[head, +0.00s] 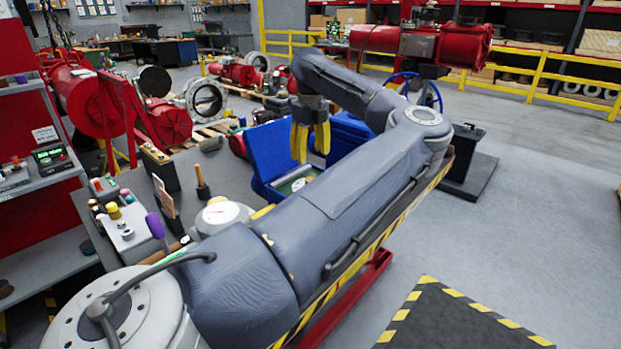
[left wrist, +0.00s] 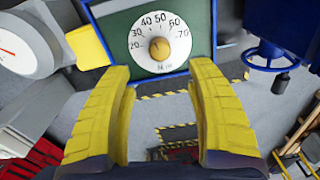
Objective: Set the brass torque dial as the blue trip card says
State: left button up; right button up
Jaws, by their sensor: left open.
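The brass torque dial (left wrist: 159,47) is a small round knob at the centre of a white disc (left wrist: 159,22) with numbers from 20 to 70. Its pointing direction is too small to read. The disc sits on a green panel (left wrist: 112,32) inside an open blue case (head: 257,150), and shows small in the head view, partly behind my arm. My left gripper (head: 311,150) has yellow fingers and is open and empty above the case. In the left wrist view its fingertips (left wrist: 161,75) lie apart, on either side below the dial. I cannot make out a blue trip card. My right gripper is not in view.
A white-faced gauge (head: 220,214) stands beside the case, left of it in the left wrist view. A wooden-handled tool (head: 202,184) and a small upright card (head: 164,197) are on the grey bench. A blue handwheel (head: 424,92) stands behind my arm.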

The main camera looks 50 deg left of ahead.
pick_arm(q)
notch_tip(320, 180, down, 10)
jog(key=shift+r, duration=0.1)
dwell(0.4)
jog(key=shift+c, duration=0.2)
grip_shut()
